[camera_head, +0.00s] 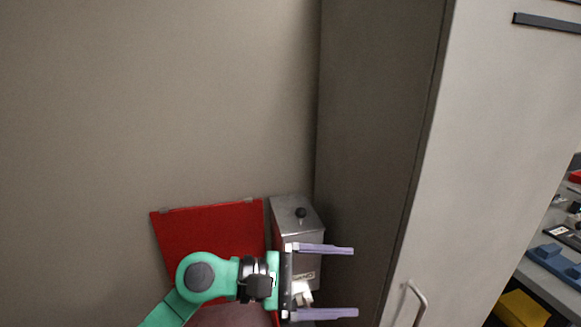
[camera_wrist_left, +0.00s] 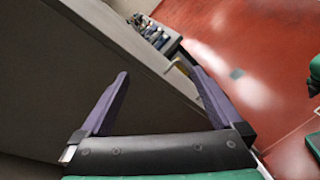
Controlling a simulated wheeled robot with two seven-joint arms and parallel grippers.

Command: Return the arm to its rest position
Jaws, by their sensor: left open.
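My left gripper (camera_head: 340,281) comes in from the lower left on a green arm. Its two purple fingers are spread apart and point right. Nothing is between them. In the left wrist view the same gripper (camera_wrist_left: 160,85) shows its fingers wide apart, with a cabinet side and the red floor beyond. My right gripper shows in neither view.
A tall grey cabinet (camera_head: 490,120) with a handle (camera_head: 416,298) stands right of the gripper. A metal box (camera_head: 296,215) with a black knob and a red panel (camera_head: 205,230) are behind the arm. A cluttered bench (camera_head: 545,283) is at far right. Red floor (camera_wrist_left: 270,60) is open.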

